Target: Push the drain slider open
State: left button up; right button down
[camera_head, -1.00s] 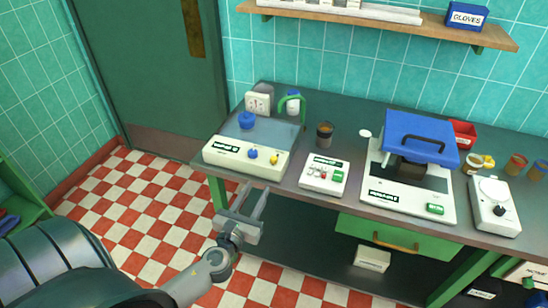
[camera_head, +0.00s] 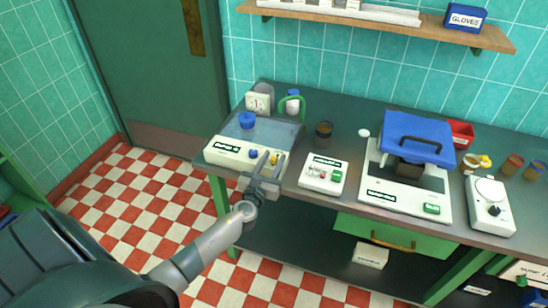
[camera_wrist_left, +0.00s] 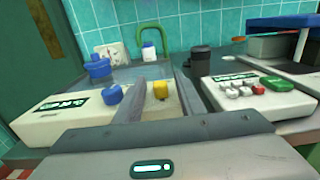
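A water bath with a white front panel (camera_head: 222,153) and a clear top stands at the left end of the bench. No part is labelled as the drain slider. My left gripper (camera_head: 269,162) is open and empty at the panel's front right. My right gripper is not in view.
A white box with buttons (camera_head: 323,174) stands just right of the bath. A blue-lidded machine (camera_head: 413,137) is farther right. A blue-capped bottle (camera_head: 292,103) and a dark cup (camera_head: 324,132) stand behind. The floor in front of the bench is free.

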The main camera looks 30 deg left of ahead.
aim_at(277, 152)
pick_arm(q)
jog(key=shift+w+a, duration=0.1)
jog(key=shift+w, duration=0.45)
grip_shut()
jog(key=shift+b+x, duration=0.5)
jog(key=shift+x, duration=1.15)
jog(key=shift+r, duration=0.1)
grip_release()
jog(key=shift+w, duration=0.1)
